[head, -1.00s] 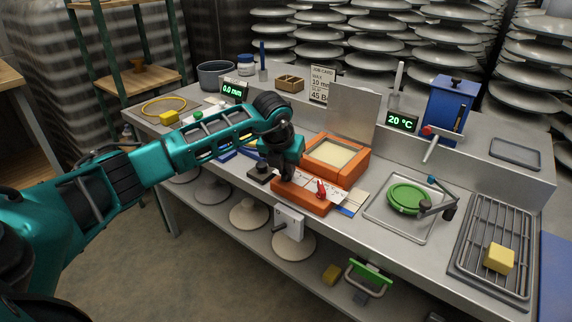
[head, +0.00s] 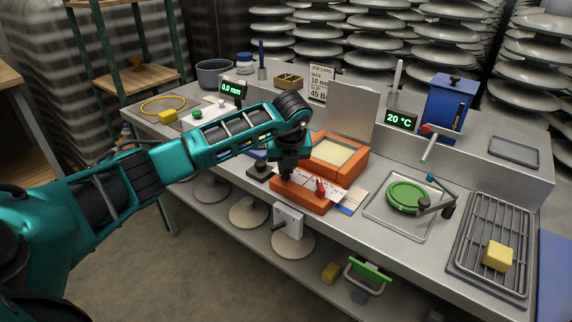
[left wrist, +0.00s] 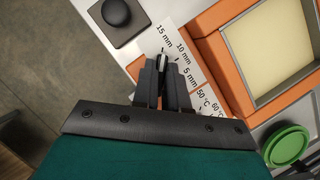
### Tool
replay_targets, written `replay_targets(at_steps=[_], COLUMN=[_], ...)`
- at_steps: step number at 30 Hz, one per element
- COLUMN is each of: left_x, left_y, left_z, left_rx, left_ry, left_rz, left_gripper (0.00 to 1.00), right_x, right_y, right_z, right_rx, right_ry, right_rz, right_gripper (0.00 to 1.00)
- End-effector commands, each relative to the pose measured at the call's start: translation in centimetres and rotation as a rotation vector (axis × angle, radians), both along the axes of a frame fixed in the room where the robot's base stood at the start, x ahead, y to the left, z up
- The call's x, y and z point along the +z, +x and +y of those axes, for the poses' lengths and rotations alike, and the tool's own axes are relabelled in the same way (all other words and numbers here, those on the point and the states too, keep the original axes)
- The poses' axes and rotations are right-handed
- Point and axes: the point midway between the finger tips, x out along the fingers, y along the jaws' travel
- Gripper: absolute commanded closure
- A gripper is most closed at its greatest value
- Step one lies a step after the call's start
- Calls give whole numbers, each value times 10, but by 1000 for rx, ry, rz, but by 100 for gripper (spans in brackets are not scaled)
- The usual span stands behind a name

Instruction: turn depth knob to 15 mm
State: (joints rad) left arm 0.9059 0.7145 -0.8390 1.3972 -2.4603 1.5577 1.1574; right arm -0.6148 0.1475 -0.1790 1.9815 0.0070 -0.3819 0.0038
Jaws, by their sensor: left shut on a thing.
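The control panel is an orange box (head: 302,201) with a white scale plate; in the left wrist view the plate (left wrist: 205,78) reads 15 mm, 10 mm and 5 mm, with 50 °C and 60 °C farther along. The depth knob (left wrist: 163,60) is dark with a pale stripe, beside the mm marks. My left gripper (head: 287,176) comes down on it from above; in the left wrist view its fingers (left wrist: 161,70) are shut around the knob. They partly hide it, so its exact setting is unclear. A green display (head: 231,88) reads 0.0 mm. My right gripper is not in view.
A red knob (head: 320,187) stands on the panel just right of my left gripper. An orange-framed tray (head: 361,164) lies behind. A black round button (left wrist: 116,12) on a dark base is close by. A green disc (head: 405,197) and a rack (head: 490,245) are to the right.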

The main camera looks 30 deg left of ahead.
Motion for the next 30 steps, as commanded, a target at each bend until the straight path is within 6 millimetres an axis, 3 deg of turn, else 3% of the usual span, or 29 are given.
replay_targets(at_steps=[9, 10, 18, 26, 30], left_x=[0, 0, 0, 2, 18], left_y=[0, 0, 0, 0, -4], left_z=[0, 0, 0, 0, -4], left_rx=[5, 5, 3, 1, 2], left_ry=[-1, -1, -1, -1, 0], left_rz=[0, 0, 1, -1, -4], left_gripper=[100, 85, 62, 62, 62], right_x=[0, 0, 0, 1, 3], right_y=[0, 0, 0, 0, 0], right_z=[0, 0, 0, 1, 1], right_rx=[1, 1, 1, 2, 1], right_ry=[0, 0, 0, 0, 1], right_rz=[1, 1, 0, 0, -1], right_gripper=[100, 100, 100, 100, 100])
